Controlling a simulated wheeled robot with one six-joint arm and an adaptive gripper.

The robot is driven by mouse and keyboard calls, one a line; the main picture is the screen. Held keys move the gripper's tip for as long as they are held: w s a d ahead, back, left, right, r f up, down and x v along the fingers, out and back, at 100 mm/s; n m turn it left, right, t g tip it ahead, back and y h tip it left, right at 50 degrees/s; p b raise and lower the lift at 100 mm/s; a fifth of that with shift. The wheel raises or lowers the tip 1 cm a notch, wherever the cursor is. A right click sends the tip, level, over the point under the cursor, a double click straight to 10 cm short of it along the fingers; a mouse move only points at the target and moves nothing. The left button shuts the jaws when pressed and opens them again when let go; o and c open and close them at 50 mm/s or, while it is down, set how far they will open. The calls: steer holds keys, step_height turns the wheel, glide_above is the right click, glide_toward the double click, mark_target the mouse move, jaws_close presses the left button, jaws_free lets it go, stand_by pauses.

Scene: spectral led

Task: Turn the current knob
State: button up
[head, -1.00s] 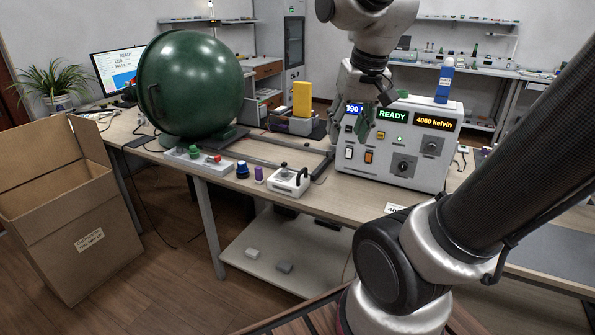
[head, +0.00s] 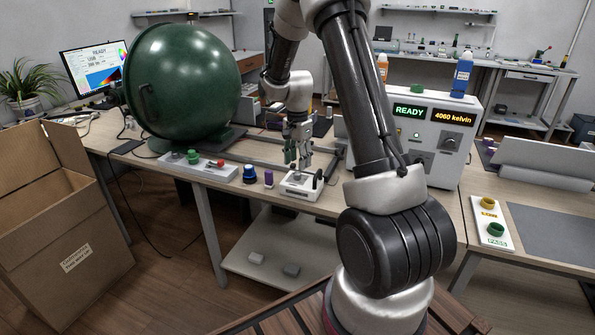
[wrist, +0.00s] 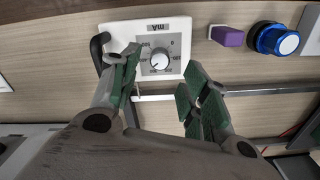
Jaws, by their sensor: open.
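The current knob (wrist: 160,58) is a small pale dial with a scale around it, on a white box (wrist: 115,32) marked "mA", upside down in the wrist view. The same white box (head: 299,193) sits near the front edge of the bench in the head view, with a dark handle at its side. My gripper (wrist: 162,78) is open, its green-padded fingers spread to either side of the knob's line, with nothing between them. In the head view my gripper (head: 298,158) points down just above the box. I cannot tell any contact with the knob.
A purple block (head: 268,178) and a blue button (head: 249,173) stand left of the box. A green sphere (head: 187,82) stands at the back left. An instrument reading "READY" and "4060 kelvin" (head: 445,150) stands to the right, partly behind my arm. An open carton (head: 70,215) is at the left.

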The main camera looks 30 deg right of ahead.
mark_target(298, 173)
steer(key=shift+f, duration=2.25)
jaws_close()
